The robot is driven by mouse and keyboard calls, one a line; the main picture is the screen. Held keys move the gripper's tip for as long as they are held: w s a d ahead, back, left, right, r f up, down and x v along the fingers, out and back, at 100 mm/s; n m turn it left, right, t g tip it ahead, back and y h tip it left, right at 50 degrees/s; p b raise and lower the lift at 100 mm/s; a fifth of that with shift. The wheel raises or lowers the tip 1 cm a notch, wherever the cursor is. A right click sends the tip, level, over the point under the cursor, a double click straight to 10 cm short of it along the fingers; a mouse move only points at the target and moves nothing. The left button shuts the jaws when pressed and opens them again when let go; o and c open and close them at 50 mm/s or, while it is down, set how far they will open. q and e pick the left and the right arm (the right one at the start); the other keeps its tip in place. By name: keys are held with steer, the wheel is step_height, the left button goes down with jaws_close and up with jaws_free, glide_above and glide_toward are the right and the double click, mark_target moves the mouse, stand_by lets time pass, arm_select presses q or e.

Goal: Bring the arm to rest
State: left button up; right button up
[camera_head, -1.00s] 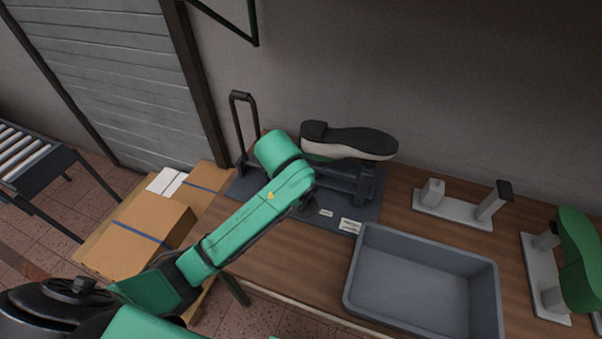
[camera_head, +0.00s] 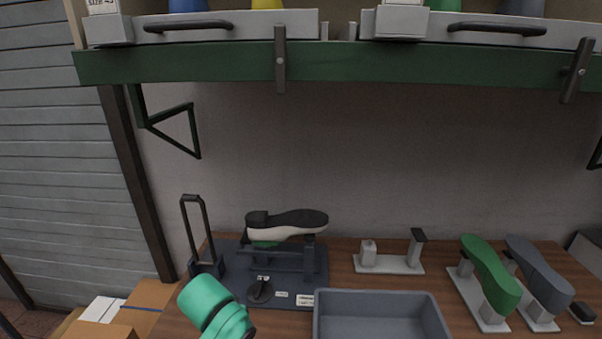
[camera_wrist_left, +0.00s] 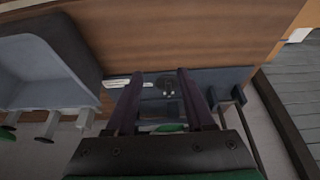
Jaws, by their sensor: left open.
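My left arm (camera_head: 215,308) shows as a green link at the bottom left of the head view, in front of the dark fixture; its gripper is hidden there. In the left wrist view my left gripper (camera_wrist_left: 160,74) is open and empty, its two dark fingers spread over the fixture's base plate. A shoe (camera_head: 287,224) with black sole up and white side sits on the fixture (camera_head: 283,258), with a bit of green under it. My right gripper is out of view.
A grey bin (camera_head: 378,318) stands on the wooden bench right of the fixture. An empty white stand (camera_head: 390,263), a green last (camera_head: 490,272) and a grey last (camera_head: 538,270) are further right. A shelf with drawers (camera_head: 330,65) hangs above. Cardboard boxes (camera_head: 145,300) lie left.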

arm_select(q)
steer(key=s+a+f+m, duration=0.1)
steer(key=s+a+f, duration=0.25)
steer(key=s, duration=0.45)
steer(key=s+a+f, duration=0.3)
steer(key=s+a, duration=0.2)
steer(key=s, duration=0.2)
steer(key=s+f+g+b, duration=0.1)
steer(key=s+f+b, duration=0.1)
steer(key=f, duration=1.3)
steer(key=s+f+g+b, duration=0.1)
steer(key=s+f+b, duration=0.2)
steer(key=f, duration=1.3)
steer(key=s+a+f+g+b, duration=0.1)
steer(key=s+a+f+b, duration=0.1)
steer(key=s+f, duration=1.2)
steer(key=shift+s+a+m, duration=0.3)
steer(key=shift+s+a, duration=0.25)
steer(key=shift+a, duration=0.1)
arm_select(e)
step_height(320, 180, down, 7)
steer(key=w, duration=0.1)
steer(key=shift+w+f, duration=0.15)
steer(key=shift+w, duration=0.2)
